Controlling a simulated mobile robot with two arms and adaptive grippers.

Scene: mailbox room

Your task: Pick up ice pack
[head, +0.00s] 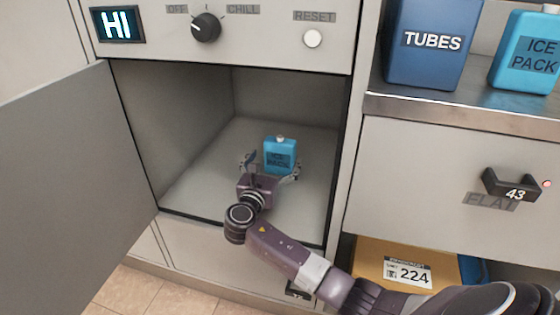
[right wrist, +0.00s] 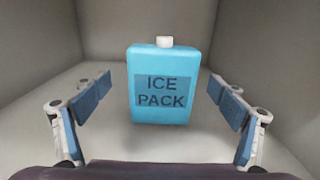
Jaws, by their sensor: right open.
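A light blue ice pack (head: 280,155) with a white cap stands upright on the floor of the open compartment (head: 190,185). In the right wrist view the ice pack (right wrist: 162,108) is centred, with its "ICE PACK" label facing the camera. My right gripper (head: 270,168) is inside the compartment, just in front of the ice pack. In the right wrist view its open fingers (right wrist: 164,93) stand to the left and right of the pack, with a gap on each side. A second ice pack (head: 527,55) stands on the shelf at the right. My left gripper is not in view.
The compartment's grey door (head: 65,190) is swung open to the left. Above are a "HI" display (head: 118,25), a dial (head: 205,27) and a reset button (head: 313,38). A blue "TUBES" box (head: 430,45) stands on the metal shelf (head: 450,108) above a drawer with handle 43 (head: 510,186).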

